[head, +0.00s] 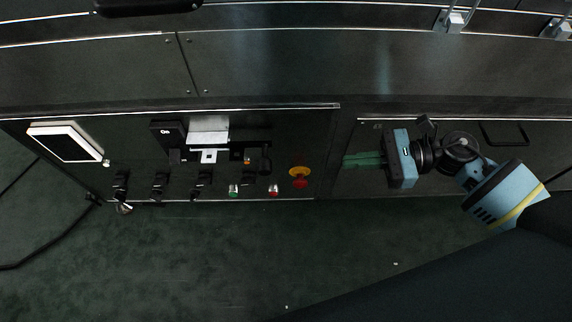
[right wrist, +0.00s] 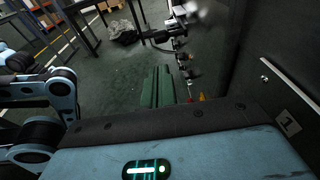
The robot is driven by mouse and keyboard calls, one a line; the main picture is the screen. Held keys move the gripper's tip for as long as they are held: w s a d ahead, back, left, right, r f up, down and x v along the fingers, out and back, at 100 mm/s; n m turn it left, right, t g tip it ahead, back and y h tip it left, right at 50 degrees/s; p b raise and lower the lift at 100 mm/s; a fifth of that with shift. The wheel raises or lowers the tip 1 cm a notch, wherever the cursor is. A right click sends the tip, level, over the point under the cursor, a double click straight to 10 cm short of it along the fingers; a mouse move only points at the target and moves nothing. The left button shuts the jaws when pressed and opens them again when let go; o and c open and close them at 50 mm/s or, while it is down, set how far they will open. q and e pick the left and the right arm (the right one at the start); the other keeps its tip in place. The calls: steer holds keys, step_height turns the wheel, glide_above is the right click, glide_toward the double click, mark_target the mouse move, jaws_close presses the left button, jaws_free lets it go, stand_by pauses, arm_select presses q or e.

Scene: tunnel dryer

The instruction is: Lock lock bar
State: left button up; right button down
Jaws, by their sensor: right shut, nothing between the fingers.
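A dark control panel (head: 130,190) is set in the machine front in the head view. On it is a black bar-like mechanism (head: 228,157) with a silver plate (head: 208,130) above and a white square with a dark centre; I cannot tell for sure which part is the lock bar or its position. My right gripper (head: 346,160) is to the right of the panel, its green fingers pointing left and shut with nothing between them. The fingers also show in the right wrist view (right wrist: 157,88). It is apart from the mechanism. My left gripper is not in view.
A red stop button (head: 300,182) on yellow lies between my right gripper and the mechanism. A black box marked "On" (head: 167,133), a white-framed screen (head: 65,142), several black knobs and green and red buttons are also on the panel. The green floor in front is clear.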

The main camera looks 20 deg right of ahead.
mark_target(268, 166)
steer(key=b+x, duration=0.1)
steer(key=x, duration=1.3)
steer(key=shift+r, duration=0.1)
steer(key=x, duration=0.4)
steer(key=r+x, duration=0.1)
steer(key=x, duration=0.1)
steer(key=shift+a, duration=0.45)
